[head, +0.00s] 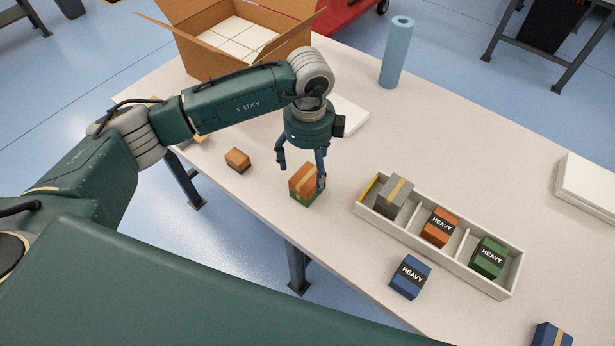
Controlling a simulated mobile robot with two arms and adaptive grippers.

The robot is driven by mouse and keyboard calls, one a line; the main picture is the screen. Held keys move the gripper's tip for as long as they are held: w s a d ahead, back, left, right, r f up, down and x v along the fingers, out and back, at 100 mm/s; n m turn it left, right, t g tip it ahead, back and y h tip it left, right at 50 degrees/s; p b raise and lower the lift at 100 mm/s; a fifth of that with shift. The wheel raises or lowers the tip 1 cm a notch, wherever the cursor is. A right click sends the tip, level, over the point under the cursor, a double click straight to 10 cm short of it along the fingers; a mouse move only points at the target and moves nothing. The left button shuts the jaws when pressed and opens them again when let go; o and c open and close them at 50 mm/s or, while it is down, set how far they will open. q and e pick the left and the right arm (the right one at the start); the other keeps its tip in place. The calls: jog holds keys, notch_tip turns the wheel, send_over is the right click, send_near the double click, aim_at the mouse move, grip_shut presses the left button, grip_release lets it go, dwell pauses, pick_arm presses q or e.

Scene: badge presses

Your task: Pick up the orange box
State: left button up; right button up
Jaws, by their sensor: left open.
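An orange box (303,177) with a tan tape stripe stands on the table in the head view. Its lower part shows green, and I cannot tell whether that is a second box under it. My left gripper (301,171) is open and points down over this box. One finger is beside its right side and the other is at its upper left; I cannot tell if they touch it. A smaller orange-brown box (238,159) lies to the left. Another orange box (440,227), labelled HEAVY, sits in the tray's middle compartment. My right gripper is not in view.
The white tray (461,268) also holds a grey box (392,197) and a green HEAVY box (488,257). A blue HEAVY box (410,276) stands in front of it. A blue roll (396,52) and an open carton (247,67) stand at the back. The table's front edge is close.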

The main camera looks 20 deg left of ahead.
aim_at(309, 177)
pick_arm(q)
jog(key=shift+s+d+f+p, duration=0.15)
jog(key=shift+f+p, duration=0.35)
jog(key=shift+f, duration=1.4)
jog(key=c, duration=1.4)
jog(key=shift+r, duration=0.2)
